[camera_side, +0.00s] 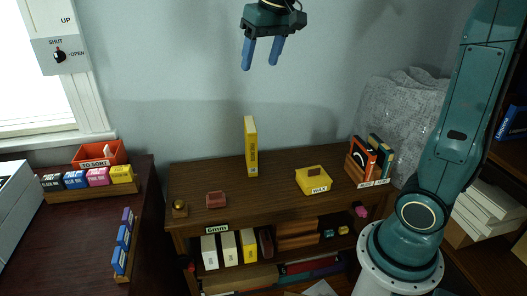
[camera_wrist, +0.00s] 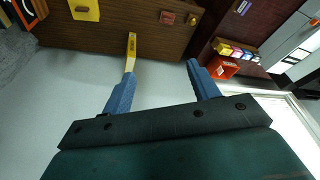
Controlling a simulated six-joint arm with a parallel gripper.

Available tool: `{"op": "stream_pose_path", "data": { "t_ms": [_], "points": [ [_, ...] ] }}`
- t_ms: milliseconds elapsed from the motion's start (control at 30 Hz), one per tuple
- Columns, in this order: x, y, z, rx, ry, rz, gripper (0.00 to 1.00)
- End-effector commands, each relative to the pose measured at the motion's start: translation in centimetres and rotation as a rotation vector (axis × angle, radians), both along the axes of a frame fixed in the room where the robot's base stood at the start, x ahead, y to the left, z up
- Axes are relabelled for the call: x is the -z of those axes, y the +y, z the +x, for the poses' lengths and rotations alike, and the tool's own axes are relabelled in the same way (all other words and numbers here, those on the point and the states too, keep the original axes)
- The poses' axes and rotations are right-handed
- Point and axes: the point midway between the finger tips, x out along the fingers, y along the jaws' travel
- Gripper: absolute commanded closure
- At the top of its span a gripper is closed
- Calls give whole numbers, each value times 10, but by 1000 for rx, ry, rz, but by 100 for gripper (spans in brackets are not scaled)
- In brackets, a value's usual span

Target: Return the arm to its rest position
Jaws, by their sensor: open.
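My gripper (camera_side: 261,54) hangs high above the wooden cabinet (camera_side: 225,184), near the top of the side view. Its two blue fingers are apart with nothing between them. In the wrist view the gripper (camera_wrist: 160,85) also shows spread fingers. A yellow upright box (camera_side: 251,146) stands on the cabinet top below the gripper, clear of it. In the wrist view the yellow box (camera_wrist: 131,46) appears beyond the left fingertip.
The cabinet top also holds a yellow WAX box (camera_side: 313,181), a small red block (camera_side: 216,199) and a book holder (camera_side: 362,170). A dark desk (camera_side: 70,228) at left carries ink boxes and an orange TO SORT bin (camera_side: 101,154). Air around the gripper is clear.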

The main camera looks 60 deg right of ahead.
Motion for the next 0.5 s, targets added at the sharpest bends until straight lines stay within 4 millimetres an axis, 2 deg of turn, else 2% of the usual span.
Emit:
{"op": "stream_pose_path", "data": {
  "t_ms": [33,267,500],
  "points": [
    [0,6,-13,-16,-12,-4,40],
    [11,28,-65,-89,-52,-21,40],
    [33,46,-119,-165,-95,-39,40]
  ]
}}
